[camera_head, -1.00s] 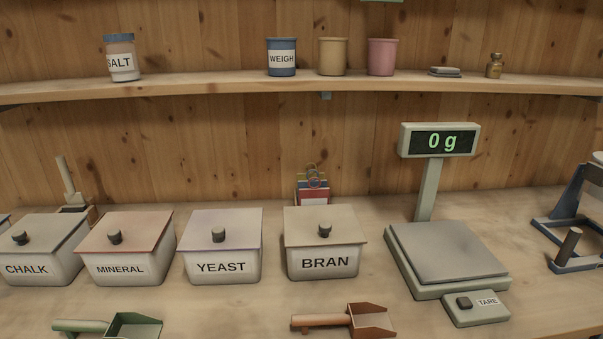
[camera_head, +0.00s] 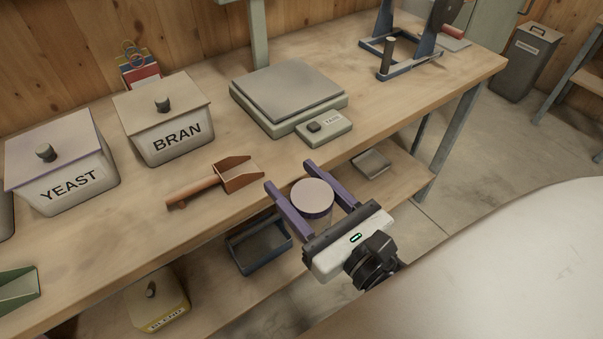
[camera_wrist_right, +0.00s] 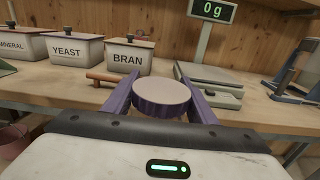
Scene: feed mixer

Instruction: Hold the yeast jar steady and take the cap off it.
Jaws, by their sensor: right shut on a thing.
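A round, pale-topped cap (camera_head: 312,196) with a purple rim sits between the two purple fingers of my right gripper (camera_head: 306,180), in front of the bench edge. The wrist view shows the cap's ribbed side (camera_wrist_right: 161,98) and the right gripper's fingers (camera_wrist_right: 160,95) on both sides of it. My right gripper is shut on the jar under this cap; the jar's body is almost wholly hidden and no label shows. The cap looks level and seated. My left gripper is in neither view.
The bench holds a lidded YEAST bin (camera_head: 62,165), a BRAN bin (camera_head: 165,122), a brown scoop (camera_head: 225,178), a scale (camera_head: 290,92) and a blue stand (camera_head: 400,50).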

